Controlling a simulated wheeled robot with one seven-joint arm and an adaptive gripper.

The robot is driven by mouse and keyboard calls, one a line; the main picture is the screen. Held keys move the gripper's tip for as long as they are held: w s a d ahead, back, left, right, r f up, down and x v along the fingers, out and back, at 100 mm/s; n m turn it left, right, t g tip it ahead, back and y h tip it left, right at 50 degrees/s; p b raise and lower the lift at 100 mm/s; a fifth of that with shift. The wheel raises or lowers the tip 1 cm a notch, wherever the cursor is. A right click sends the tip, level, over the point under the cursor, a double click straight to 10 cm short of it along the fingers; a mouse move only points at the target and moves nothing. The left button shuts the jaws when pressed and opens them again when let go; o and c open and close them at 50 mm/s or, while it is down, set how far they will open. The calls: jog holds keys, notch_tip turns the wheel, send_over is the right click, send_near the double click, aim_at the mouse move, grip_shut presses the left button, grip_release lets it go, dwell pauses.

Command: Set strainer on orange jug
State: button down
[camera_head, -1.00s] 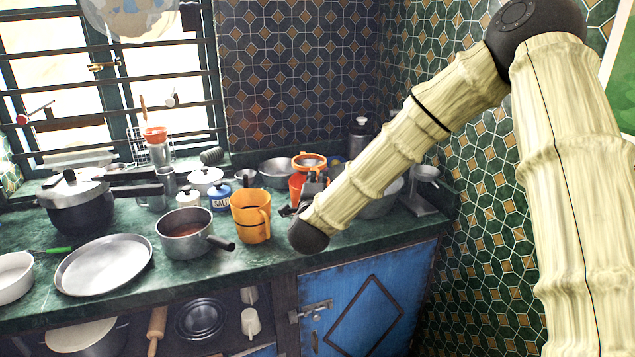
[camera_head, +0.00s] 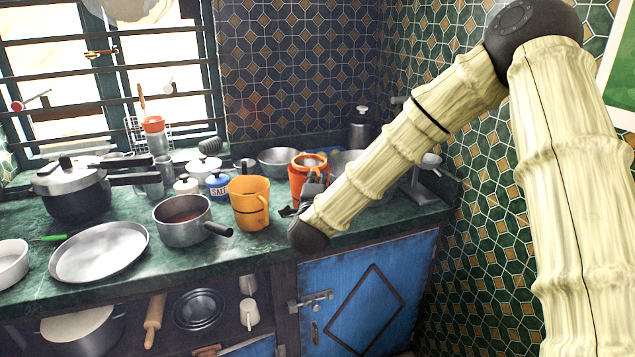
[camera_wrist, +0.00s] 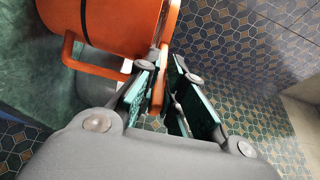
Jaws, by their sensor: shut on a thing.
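The red-orange jug (camera_head: 297,182) stands toward the back right of the counter, partly hidden by my gripper (camera_head: 313,184). The strainer (camera_head: 309,159), with its orange rim, appears over the jug's mouth. I cannot tell whether it rests on the jug. In the wrist view my gripper (camera_wrist: 163,68) is shut on the strainer's thin orange handle (camera_wrist: 158,85). The jug's body (camera_wrist: 120,20) and loop handle fill the upper left there, close beside the fingers. A lighter orange jug (camera_head: 249,205) stands to the left, apart from the gripper.
A saucepan (camera_head: 183,228), a salt jar (camera_head: 217,186), a white lidded pot (camera_head: 204,167) and a metal bowl (camera_head: 278,161) stand nearby. A round tray (camera_head: 100,253) and a pressure cooker (camera_head: 75,195) are at left. The tiled wall is close behind on the right.

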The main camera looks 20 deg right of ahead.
jog(key=shift+f+b, duration=0.5)
jog(key=shift+f, duration=0.05)
dwell(0.4)
jog(key=c, duration=1.5)
grip_release()
jog(key=shift+o, duration=0.2)
jog(key=v, duration=1.2)
jog(key=s+a+f+n+g+y+p, duration=0.15)
jog(key=s+f+n, duration=0.25)
jog(key=f, duration=0.5)
jog(key=s+f+n+g+y+p, duration=0.1)
jog(key=s+f+n+g+y, duration=0.25)
jog(key=f, duration=0.55)
jog(key=s+a+f+n+g+y+p, duration=0.1)
jog(key=s+f+n, duration=0.25)
jog(key=f, duration=0.55)
jog(key=s+d+f+n+g+p, duration=0.1)
jog(key=s+f+n+g, duration=0.2)
jog(key=s, duration=0.7)
jog(key=s+d+f+n+g+p, duration=0.1)
jog(key=s+d+f+n+g, duration=0.1)
jog(key=s+f+n+g, duration=0.2)
jog(key=s+d+f+n+g+y+p, duration=0.1)
jog(key=s+f+n+g, duration=0.2)
jog(key=s+f, duration=0.6)
jog(key=s+n, duration=0.1)
jog(key=s, duration=0.6)
jog(key=shift+d+g, duration=0.2)
jog(key=shift+g, duration=0.1)
